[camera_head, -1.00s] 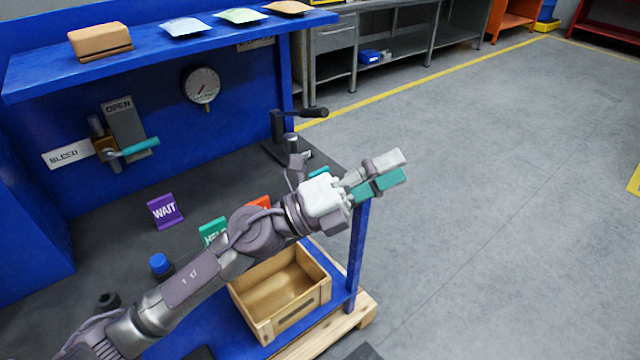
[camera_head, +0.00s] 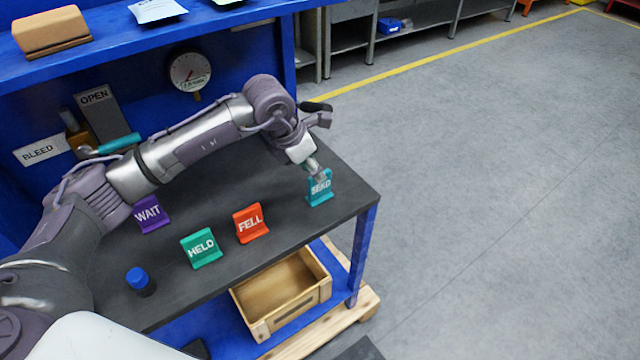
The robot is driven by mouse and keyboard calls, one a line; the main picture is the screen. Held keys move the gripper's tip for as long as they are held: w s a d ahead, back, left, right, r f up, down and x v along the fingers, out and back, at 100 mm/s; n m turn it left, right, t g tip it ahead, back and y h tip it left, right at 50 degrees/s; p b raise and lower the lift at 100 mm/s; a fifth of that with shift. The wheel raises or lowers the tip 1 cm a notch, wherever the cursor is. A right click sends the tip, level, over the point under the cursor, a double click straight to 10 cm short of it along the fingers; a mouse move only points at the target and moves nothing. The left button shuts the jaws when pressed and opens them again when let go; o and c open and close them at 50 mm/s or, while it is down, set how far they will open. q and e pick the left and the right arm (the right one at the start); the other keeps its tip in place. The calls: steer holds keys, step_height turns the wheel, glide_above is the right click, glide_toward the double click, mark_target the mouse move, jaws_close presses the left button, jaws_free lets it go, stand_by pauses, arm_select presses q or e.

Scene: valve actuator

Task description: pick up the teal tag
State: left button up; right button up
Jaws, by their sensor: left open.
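The teal tag (camera_head: 321,194), lettered SEND, stands upright near the far right corner of the dark bench top. My left gripper (camera_head: 318,174) is open and points down at the tag's upper part, overlapping part of its lettering. Its fingers are small here, and I cannot tell whether they touch the tag or lie on both sides of it. My right gripper is not in view.
A green HELD tag (camera_head: 201,249), a red FELL tag (camera_head: 250,224) and a purple WAIT tag (camera_head: 151,216) stand on the bench (camera_head: 290,225). A blue-capped object (camera_head: 140,281) stands front left. A wooden crate (camera_head: 283,291) sits below. Floor at right is clear.

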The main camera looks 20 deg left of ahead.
mark_target(327, 192)
arm_select(q)
steer(key=x, duration=0.2)
steer(key=shift+w+d+f, duration=0.1)
steer(key=shift+w+f, duration=0.2)
steer(key=shift+d+f+p, duration=0.1)
steer(key=shift+f+p, duration=0.25)
steer(key=shift+f, duration=0.05)
steer(key=p+x, duration=0.1)
steer(key=x, duration=0.2)
steer(key=shift+d+f, duration=0.15)
steer(key=shift+f, duration=0.2)
steer(key=shift+w+f, duration=0.15)
steer(key=shift+f, duration=0.15)
steer(key=shift+d+f, duration=0.1)
steer(key=c, duration=0.8)
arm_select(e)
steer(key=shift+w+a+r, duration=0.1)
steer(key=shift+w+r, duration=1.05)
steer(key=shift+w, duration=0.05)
